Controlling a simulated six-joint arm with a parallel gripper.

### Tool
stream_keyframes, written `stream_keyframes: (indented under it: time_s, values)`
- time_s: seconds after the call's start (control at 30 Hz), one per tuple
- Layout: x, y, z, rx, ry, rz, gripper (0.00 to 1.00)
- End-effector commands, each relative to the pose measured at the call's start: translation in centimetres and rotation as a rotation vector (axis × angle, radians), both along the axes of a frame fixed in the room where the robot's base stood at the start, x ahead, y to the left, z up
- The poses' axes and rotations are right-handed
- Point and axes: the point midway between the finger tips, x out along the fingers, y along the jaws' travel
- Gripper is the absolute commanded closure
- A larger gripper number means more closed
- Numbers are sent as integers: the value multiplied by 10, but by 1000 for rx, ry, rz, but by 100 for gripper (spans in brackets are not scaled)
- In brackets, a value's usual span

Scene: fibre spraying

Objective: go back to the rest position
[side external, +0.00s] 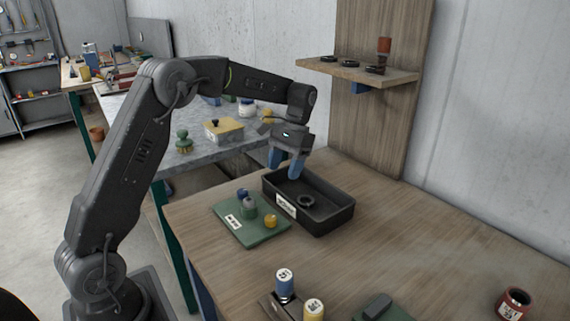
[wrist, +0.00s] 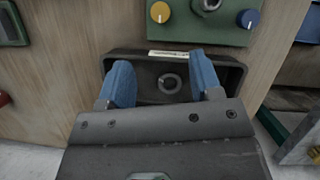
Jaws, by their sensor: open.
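My gripper (side external: 287,165) hangs over the far end of the black bin (side external: 326,222), fingers pointing down. Its two blue fingers are spread apart with nothing between them, as the wrist view (wrist: 166,88) also shows. A dark ring (side external: 306,202) lies on the floor of the bin; it also shows between the fingers in the wrist view (wrist: 170,83). The bin has a white label (side external: 286,206) on its long side.
A green board (side external: 262,234) with knobs sits left of the bin. The table's right middle is clear.

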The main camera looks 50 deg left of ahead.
Motion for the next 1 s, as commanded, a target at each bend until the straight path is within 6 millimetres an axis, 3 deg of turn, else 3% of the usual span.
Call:
stream_keyframes:
  time_s: [0.43, 0.57, 0.8, 1.0]
  values:
    - [1, -1, 7, 1, -4, -1, 41]
    - [-9, -10, 22, 13, -50, -14, 41]
    - [-61, -47, 72, 54, -259, -67, 41]
    - [-118, -76, 95, 79, -453, -110, 41]
